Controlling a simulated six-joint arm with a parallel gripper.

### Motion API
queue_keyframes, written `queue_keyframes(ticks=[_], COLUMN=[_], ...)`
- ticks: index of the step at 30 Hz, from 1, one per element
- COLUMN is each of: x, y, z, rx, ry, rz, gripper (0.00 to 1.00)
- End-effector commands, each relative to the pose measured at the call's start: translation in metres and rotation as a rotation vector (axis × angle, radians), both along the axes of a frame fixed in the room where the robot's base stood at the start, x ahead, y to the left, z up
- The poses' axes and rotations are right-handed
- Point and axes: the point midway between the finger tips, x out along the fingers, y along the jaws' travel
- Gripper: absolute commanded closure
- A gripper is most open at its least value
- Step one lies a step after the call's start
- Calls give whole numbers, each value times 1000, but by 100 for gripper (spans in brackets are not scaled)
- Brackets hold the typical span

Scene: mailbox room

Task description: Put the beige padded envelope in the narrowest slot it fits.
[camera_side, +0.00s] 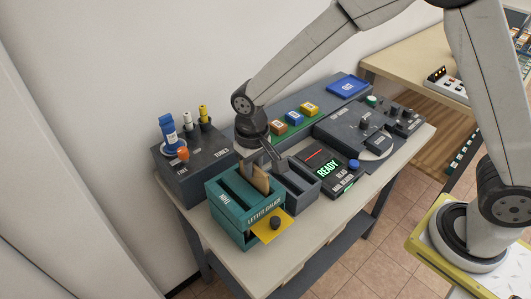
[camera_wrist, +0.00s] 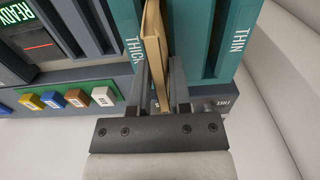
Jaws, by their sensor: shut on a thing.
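The beige padded envelope (camera_side: 260,179) stands on edge, held at the right part of the teal letter gauge (camera_side: 228,214). My gripper (camera_side: 263,160) is shut on the envelope from above. The wrist view also shows the envelope (camera_wrist: 152,45) between my fingers (camera_wrist: 165,78), beside the THICK label of the teal gauge (camera_wrist: 208,72). The THIN label is farther right, past dark slots. The envelope's lower edge looks to be at or inside the gauge's thick side; how deep it sits is hidden.
A yellow plate with a dark knob (camera_side: 274,223) sticks out of the gauge's front. A grey slotted holder (camera_side: 298,188) stands close to its right, then the lit READY panel (camera_side: 327,170). The TUBES box (camera_side: 193,152) stands behind left. Coloured blocks (camera_side: 294,118) sit at the back.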

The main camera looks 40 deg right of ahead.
Motion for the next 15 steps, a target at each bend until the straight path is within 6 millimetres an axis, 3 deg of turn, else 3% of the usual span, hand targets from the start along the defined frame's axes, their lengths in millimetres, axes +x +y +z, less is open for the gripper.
queue_keyframes(ticks=[10, 11, 13, 15], x=[0, 0, 0, 0], y=[0, 0, 0, 0], z=[-3, -3, -3, -3], rx=[0, 0, 0, 0], ry=[0, 0, 0, 0], rz=[0, 0, 0, 0], gripper=[100, 73, 51, 35])
